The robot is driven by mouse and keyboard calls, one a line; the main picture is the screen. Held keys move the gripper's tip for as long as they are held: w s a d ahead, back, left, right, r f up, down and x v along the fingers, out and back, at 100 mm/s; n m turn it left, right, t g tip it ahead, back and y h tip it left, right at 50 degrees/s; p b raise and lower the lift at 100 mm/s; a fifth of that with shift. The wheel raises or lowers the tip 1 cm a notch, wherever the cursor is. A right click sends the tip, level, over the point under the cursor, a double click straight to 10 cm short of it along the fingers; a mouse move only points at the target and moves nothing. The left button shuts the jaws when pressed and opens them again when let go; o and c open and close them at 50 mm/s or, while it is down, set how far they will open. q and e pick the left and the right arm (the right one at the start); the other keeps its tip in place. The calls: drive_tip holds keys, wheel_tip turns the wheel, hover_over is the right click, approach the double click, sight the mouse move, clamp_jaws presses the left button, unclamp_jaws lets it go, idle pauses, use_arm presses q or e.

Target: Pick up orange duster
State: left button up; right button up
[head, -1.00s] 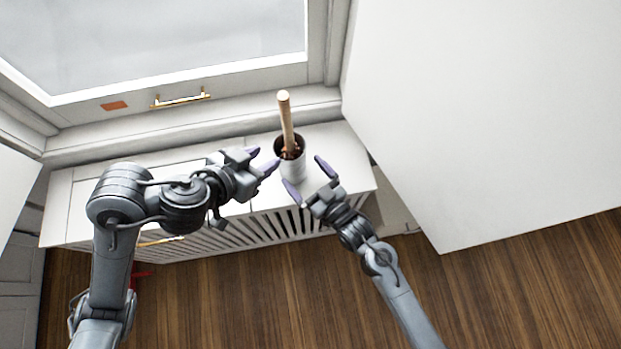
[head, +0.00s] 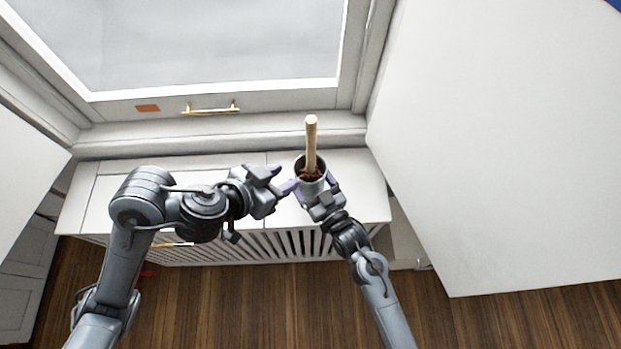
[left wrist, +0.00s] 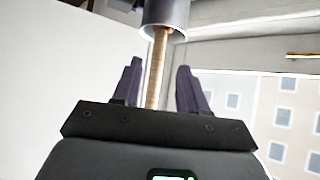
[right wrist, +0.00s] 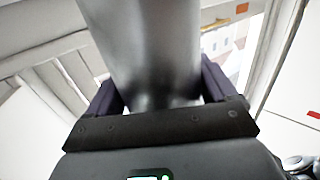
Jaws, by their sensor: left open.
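The duster's pale wooden handle (head: 311,142) stands upright out of a grey cup (head: 312,184). Orange-brown bits at its lower end show inside the cup; the rest is hidden. My left gripper (head: 286,179) is open and empty, just left of the cup. In the left wrist view the handle (left wrist: 157,70) runs from the cup (left wrist: 166,12) down across the gap between the fingers; I cannot tell whether it lies within them. My right gripper (head: 316,187) is shut on the cup from the near side. In the right wrist view the cup (right wrist: 150,50) fills the space between the fingers.
A white slatted radiator cover (head: 125,190) lies below, under a window with a gold handle (head: 210,108). An orange patch (head: 147,108) marks the window frame. A large white panel (head: 490,150) is at right. Wooden floor (head: 250,310) is in front.

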sight(311, 166)
drive_tip(key=c, duration=0.6)
use_arm(q)
drive_tip(key=shift+o, duration=0.9)
drive_tip(key=shift+w+d+f+n+t+h, duration=0.15)
drive_tip(key=shift+w+d+f+t, duration=0.5)
drive_tip(key=shift+w+d, duration=0.7)
drive_tip(key=shift+w+d+f+n+t+h, duration=0.2)
drive_tip(key=shift+w+d+f+t, duration=0.15)
drive_tip(key=shift+w+d+f, duration=0.85)
drive_tip(key=shift+w+d+f+n+t+h, duration=0.15)
drive_tip(key=shift+w+d+f+t, duration=0.35)
drive_tip(key=shift+w+d, duration=0.9)
